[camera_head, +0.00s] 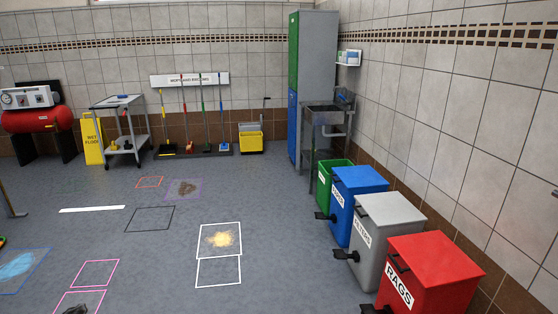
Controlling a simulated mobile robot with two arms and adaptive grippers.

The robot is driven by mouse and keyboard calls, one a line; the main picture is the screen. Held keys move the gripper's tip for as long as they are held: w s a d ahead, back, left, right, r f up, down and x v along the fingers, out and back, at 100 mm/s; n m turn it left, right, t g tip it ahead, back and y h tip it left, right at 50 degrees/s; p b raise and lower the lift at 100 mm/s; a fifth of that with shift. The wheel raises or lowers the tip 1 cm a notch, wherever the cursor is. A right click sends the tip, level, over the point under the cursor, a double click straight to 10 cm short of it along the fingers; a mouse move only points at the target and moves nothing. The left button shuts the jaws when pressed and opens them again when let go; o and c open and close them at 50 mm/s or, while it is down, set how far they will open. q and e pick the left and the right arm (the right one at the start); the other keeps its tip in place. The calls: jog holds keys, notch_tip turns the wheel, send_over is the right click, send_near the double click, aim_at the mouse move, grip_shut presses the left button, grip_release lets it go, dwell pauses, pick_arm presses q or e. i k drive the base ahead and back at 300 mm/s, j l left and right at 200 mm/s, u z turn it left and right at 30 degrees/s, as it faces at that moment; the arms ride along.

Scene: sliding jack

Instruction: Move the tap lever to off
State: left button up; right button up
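A metal sink (324,116) on a stand is mounted near the far right wall, just right of a tall locker. Neither of my grippers is in this view.
A tall locker (315,60) stands left of the sink. Green (324,185), blue (358,206), grey (388,240) and red (430,270) pedal bins line the right wall before the sink. A yellow mop bucket (251,141) stands at the back. The middle floor is open, with taped outlines and spills.

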aim_at(340, 95)
jog(key=i, duration=4.05)
jog(key=i+j+z, duration=0.2)
jog(key=i+z, duration=0.25)
jog(key=i, duration=0.2)
jog(key=i+j+z, duration=0.4)
jog(key=i, duration=0.25)
jog(key=i+j+z, duration=0.45)
jog(key=i+j, duration=0.15)
